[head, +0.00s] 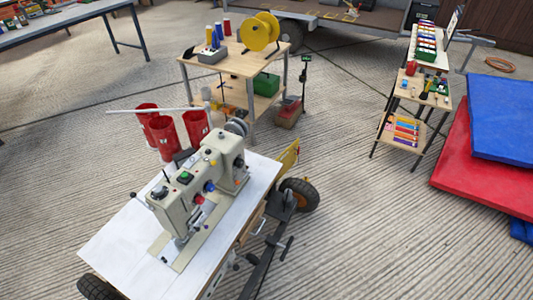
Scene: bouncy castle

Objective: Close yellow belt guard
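The yellow belt guard (289,157) appears as a flat yellow panel at the far right end of the sewing machine table (120,240). It stands out beyond the white top, close above a black-tyred wheel (301,195). Part of it is hidden behind the table edge, and I cannot tell its hinge or how far open it is. The beige sewing machine (200,185) stands on the white top, with its handwheel (237,127) at the far end near the guard. My gripper is not in view.
Red bins (165,135) stand behind the machine table. A wooden workbench (240,65) with a yellow reel (260,32) is beyond. A dark bar (265,258) juts along the table's right side. Red mats (455,165) lie far right. The ribbed floor right of the table is clear.

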